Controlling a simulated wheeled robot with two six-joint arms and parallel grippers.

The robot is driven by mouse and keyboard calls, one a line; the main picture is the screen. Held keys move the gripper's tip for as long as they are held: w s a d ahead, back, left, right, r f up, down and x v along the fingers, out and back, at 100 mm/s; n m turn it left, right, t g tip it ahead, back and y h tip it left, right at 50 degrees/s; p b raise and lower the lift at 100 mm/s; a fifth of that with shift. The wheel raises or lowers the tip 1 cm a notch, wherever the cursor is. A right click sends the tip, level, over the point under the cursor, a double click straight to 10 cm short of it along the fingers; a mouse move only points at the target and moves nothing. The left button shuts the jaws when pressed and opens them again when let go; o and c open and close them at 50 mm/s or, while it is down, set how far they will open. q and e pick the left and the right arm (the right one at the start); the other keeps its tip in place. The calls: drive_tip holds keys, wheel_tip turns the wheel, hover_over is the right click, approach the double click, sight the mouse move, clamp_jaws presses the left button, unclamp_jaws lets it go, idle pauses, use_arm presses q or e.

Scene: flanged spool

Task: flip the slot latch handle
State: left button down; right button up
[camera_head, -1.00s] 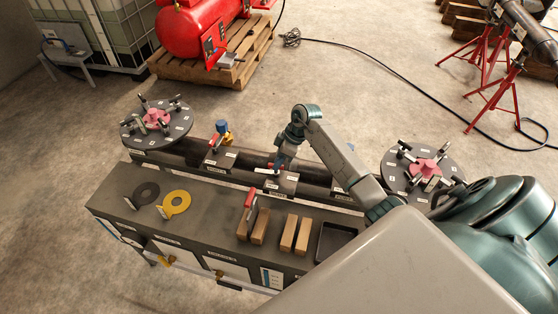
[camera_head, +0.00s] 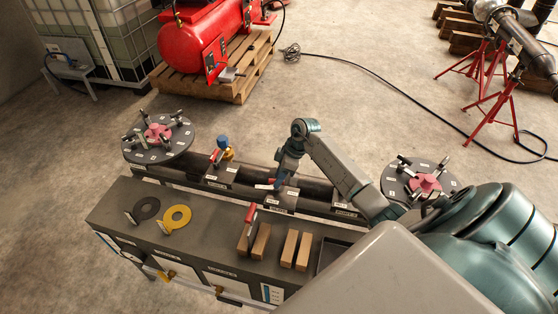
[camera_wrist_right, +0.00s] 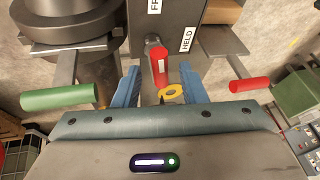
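The slot latch handle (camera_wrist_right: 160,68), a short red grip on a grey pivot, stands on a dark housing labelled "HELD" in the right wrist view. It lies between the two blue fingers of my right gripper (camera_wrist_right: 161,88), which are spread apart. I cannot tell whether either finger touches it. In the head view my right gripper (camera_head: 279,184) is low over the middle latch block (camera_head: 270,199) on the spool, largely covering the handle there. My left gripper is not in view.
Flanges stand at the left (camera_head: 158,140) and right (camera_head: 418,182) spool ends. A blue-topped valve (camera_head: 222,148) is left of the gripper. The bench (camera_head: 195,235) holds wooden blocks (camera_head: 260,241) and a yellow ring (camera_head: 176,217). A green handle (camera_wrist_right: 58,97) and another red handle (camera_wrist_right: 250,85) flank my fingers.

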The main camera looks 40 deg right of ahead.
drive_tip(key=b+v, duration=0.3)
drive_tip(key=v, duration=0.7)
drive_tip(key=shift+d+r+b, duration=0.15)
drive_tip(key=shift+r+b, duration=0.15)
drive_tip(key=shift+r, duration=0.05)
